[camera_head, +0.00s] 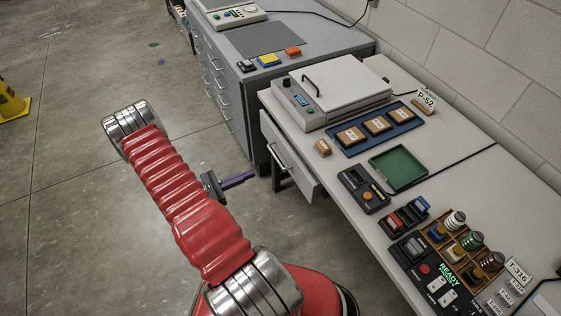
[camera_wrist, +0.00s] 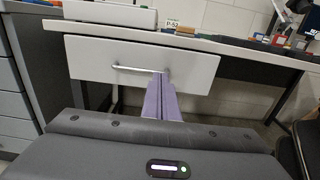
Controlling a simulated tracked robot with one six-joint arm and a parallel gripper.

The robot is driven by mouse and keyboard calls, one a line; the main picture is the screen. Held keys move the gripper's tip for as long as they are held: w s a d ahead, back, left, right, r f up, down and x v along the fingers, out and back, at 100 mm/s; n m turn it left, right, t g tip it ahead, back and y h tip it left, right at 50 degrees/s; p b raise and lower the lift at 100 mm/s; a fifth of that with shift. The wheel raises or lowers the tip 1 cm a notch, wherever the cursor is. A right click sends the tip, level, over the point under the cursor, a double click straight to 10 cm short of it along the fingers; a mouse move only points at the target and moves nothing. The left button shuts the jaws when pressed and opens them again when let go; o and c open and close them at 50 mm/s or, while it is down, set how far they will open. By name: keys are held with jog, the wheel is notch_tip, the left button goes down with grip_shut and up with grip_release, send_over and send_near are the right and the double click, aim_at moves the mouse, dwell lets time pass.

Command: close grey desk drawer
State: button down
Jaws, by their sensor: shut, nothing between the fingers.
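The grey desk drawer (camera_head: 287,157) hangs under the left end of the long pale desk. Its pale front, with a metal bar handle, also shows in the wrist view (camera_wrist: 195,67). The front lies close under the desktop edge; I cannot tell how far it stands out. My gripper (camera_head: 253,174) is shut and empty, with purple fingers pointing toward the drawer. In the wrist view the fingertips (camera_wrist: 160,76) overlap the right end of the handle. Whether they touch it is unclear. The drawer's inside is hidden.
A grey drawer cabinet (camera_head: 228,105) stands beside the desk's left end. The desktop carries a lidded device (camera_head: 335,88), a blue tray (camera_head: 345,147), a green tray (camera_head: 399,168) and small control boxes. Open concrete floor lies left of my arm.

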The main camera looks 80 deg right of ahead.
aim_at(289, 157)
jog(key=x, duration=1.4)
dwell(0.6)
